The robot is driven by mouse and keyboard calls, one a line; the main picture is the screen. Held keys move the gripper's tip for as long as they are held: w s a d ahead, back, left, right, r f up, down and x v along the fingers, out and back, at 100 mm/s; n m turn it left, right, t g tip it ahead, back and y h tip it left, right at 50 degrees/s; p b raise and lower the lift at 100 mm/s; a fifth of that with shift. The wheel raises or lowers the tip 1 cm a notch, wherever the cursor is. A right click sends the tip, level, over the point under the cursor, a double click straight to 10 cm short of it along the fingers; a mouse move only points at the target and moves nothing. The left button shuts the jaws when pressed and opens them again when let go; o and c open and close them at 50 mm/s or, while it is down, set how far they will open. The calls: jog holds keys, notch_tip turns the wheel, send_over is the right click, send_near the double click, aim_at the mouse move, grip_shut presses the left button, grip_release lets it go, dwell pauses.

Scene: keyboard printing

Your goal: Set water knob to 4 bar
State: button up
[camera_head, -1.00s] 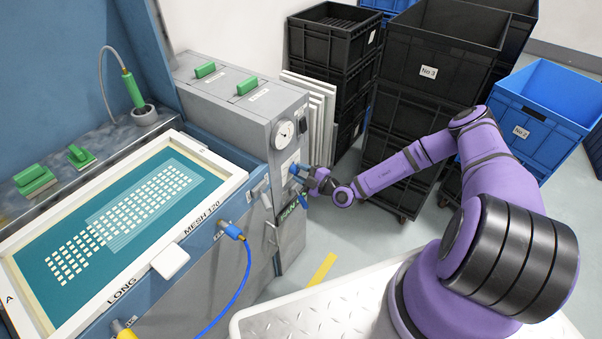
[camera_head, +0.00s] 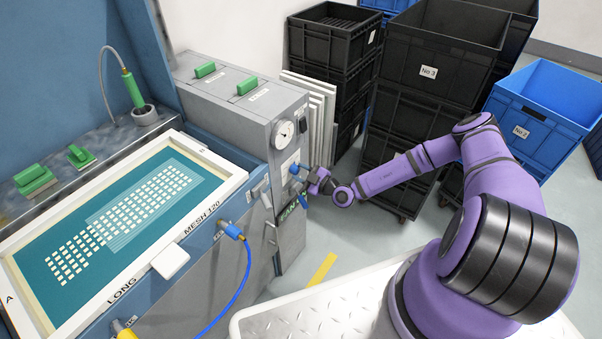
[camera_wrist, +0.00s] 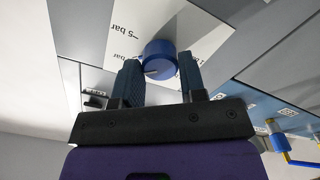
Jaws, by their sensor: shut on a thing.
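The blue water knob (camera_wrist: 159,58) is on a white label panel (camera_wrist: 190,30) in the wrist view, with "5 bar" printed to its left. The pointer reading is not clear. In the head view my gripper (camera_head: 307,174) is at the front of the grey cabinet (camera_head: 230,110), below a round gauge (camera_head: 283,132), where the knob (camera_head: 294,168) shows as a small blue spot.
A screen frame (camera_head: 205,158) and a blue hose (camera_head: 243,275) are to the left of the arm. Black crates (camera_head: 415,125) and blue crates (camera_head: 540,105) stand behind and to the right. A white platform (camera_head: 300,310) lies below the arm.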

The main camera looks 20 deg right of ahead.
jog(key=shift+f, duration=0.1)
jog(key=o, duration=0.9)
jog(key=shift+o, duration=0.2)
jog(key=shift+d, duration=0.1)
jog(key=v, duration=1)
jog(key=shift+s+d, duration=0.2)
jog(key=shift+s, duration=0.15)
